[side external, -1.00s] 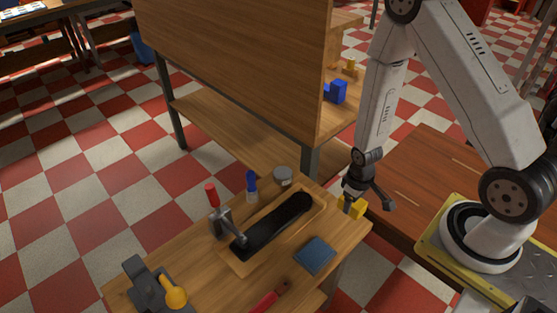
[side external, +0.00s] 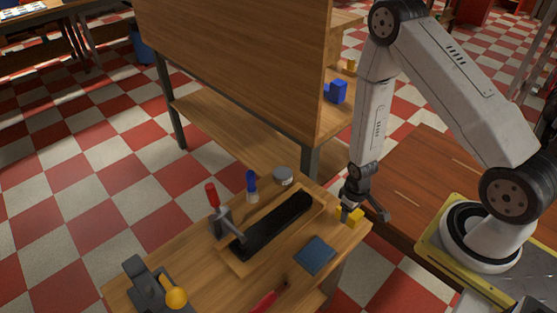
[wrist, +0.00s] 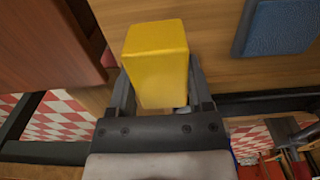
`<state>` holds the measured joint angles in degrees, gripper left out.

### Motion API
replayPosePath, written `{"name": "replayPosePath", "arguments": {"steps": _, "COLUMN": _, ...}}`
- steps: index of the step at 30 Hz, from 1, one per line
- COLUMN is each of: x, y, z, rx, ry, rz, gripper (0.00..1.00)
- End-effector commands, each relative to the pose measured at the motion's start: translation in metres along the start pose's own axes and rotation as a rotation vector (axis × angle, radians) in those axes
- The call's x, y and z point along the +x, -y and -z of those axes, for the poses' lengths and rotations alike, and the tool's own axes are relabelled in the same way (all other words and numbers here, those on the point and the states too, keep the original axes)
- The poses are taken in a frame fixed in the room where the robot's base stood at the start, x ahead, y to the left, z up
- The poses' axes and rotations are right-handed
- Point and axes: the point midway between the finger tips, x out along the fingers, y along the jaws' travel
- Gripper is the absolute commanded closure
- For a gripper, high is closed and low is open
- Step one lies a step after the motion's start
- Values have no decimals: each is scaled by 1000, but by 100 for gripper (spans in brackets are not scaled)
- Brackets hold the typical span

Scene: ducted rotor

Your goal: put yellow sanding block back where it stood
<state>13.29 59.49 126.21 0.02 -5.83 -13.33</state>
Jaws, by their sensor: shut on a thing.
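The yellow sanding block (side external: 354,217) is at the right end of the wooden workbench (side external: 190,255), by its edge. It also shows in the wrist view (wrist: 157,62), between the two fingers. My gripper (side external: 346,213) points down and is shut on the block; it shows in the wrist view (wrist: 160,80) too. The fingers hide part of the block in the side view. I cannot tell whether the block's underside touches the bench top.
A blue pad (side external: 315,255) lies in front of the block. A black belt (side external: 272,227) in a wooden frame, a grey tin (side external: 283,176), a blue-handled tool (side external: 252,184) and a red-handled clamp (side external: 213,196) are left. A tall wooden panel (side external: 235,65) stands behind.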

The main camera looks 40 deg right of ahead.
Motion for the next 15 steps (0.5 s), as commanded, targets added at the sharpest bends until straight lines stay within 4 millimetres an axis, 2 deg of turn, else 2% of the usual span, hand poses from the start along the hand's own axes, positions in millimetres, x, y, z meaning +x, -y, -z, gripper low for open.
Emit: {"name": "replayPosePath", "arguments": {"steps": 15, "x": 34, "y": 0, "z": -1, "rx": 0, "ry": 1, "rz": 0, "gripper": 99}}
